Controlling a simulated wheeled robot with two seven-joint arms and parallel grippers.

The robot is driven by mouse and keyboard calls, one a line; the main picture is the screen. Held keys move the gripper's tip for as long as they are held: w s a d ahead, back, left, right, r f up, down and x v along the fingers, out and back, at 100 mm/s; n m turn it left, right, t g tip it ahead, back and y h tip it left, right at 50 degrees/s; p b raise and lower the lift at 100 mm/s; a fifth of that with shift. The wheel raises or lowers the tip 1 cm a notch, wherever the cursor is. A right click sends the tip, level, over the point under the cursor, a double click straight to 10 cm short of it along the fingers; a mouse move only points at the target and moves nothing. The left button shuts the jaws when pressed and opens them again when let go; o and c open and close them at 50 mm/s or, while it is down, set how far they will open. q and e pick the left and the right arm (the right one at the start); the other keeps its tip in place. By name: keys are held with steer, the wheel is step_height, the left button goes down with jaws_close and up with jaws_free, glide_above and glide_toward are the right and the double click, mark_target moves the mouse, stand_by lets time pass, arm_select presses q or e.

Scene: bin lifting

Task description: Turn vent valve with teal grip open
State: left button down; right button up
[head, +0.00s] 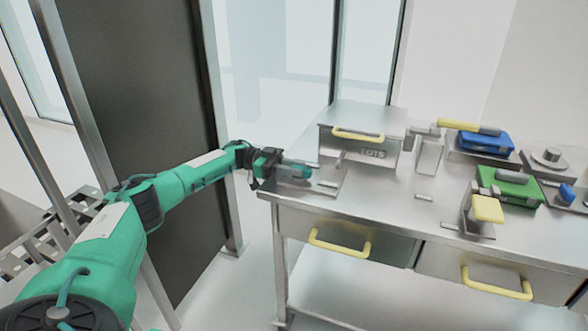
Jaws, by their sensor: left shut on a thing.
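The teal grip (302,171) of the vent valve sits at the left end of the steel bench top. My left gripper (284,168) reaches it from the left and is shut on it. The gripper covers part of the grip, and the valve's body is hard to make out. A flat metal plate (328,183) lies just right of the grip. I cannot tell from this view how far the valve is turned. My right gripper is not in view.
A steel box (360,133) with a yellow handle stands behind the grip. Blue (486,143) and green (510,187) blocks and a yellow-topped lever (487,208) stand at the right. Yellow-handled drawers (340,242) are below. The bench top's front middle is mostly clear.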

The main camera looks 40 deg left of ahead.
arm_select(q)
steer(key=c, duration=1.2)
jaws_free()
steer(key=shift+d, duration=0.1)
steer(key=shift+c, duration=0.2)
steer(key=shift+a, duration=0.3)
steer(key=v, duration=0.2)
steer(key=shift+s+a+b, duration=0.1)
steer(key=shift+a+b, duration=0.15)
steer(key=shift+b, duration=0.1)
steer(key=b+v, duration=0.3)
steer(key=v, duration=0.7)
steer(key=shift+a, duration=0.35)
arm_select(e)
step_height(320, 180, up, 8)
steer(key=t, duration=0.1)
arm_select(q)
steer(key=shift+r, duration=0.1)
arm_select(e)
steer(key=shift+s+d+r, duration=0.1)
